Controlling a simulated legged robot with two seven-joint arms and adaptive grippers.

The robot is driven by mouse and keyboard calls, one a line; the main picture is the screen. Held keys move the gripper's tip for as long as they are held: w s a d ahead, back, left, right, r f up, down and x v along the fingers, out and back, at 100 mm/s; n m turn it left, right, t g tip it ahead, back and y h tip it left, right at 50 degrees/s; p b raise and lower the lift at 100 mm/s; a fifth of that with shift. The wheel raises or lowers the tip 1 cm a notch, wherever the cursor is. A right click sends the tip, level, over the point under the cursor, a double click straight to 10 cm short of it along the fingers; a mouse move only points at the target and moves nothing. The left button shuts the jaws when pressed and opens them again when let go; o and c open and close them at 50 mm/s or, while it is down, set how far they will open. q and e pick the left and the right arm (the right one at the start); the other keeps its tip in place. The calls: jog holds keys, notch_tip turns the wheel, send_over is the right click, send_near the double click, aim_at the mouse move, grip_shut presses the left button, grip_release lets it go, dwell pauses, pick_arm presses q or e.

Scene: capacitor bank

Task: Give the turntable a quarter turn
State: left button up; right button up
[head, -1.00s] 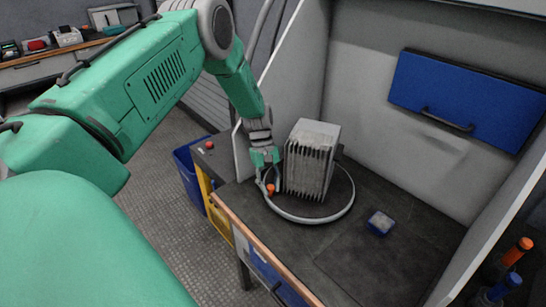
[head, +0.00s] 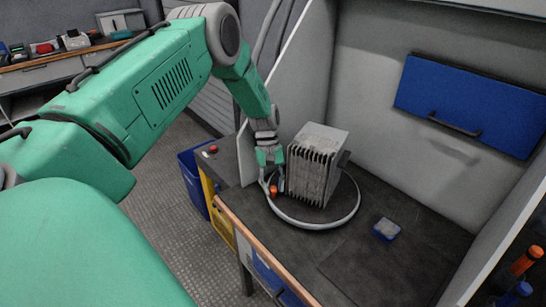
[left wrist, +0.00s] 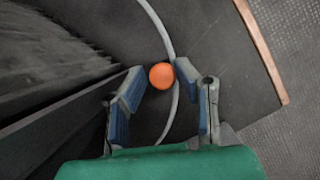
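The turntable (head: 314,226) is a dark disc with a pale rim on the bench top. A grey finned block (head: 317,170) stands on it and hides much of the disc. An orange knob (head: 273,191) is at the rim's near left side; it also shows in the left wrist view (left wrist: 162,76). My left gripper (head: 269,188) is low over the rim, its fingers on either side of the knob. In the left wrist view, the fingers (left wrist: 160,78) are apart, with a small gap at the left finger and the right tip close to or touching the knob. My right gripper is not in view.
A small blue box (head: 386,229) lies on the bench right of the turntable. Grey walls enclose the bench, with a blue cabinet (head: 466,104) at the back. Orange and blue handles (head: 526,257) stand at far right. The bench's front right is clear.

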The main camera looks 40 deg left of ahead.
pick_arm(q)
jog(key=shift+d+r, duration=0.15)
jog(key=shift+r, duration=0.05)
jog(key=shift+s, duration=0.1)
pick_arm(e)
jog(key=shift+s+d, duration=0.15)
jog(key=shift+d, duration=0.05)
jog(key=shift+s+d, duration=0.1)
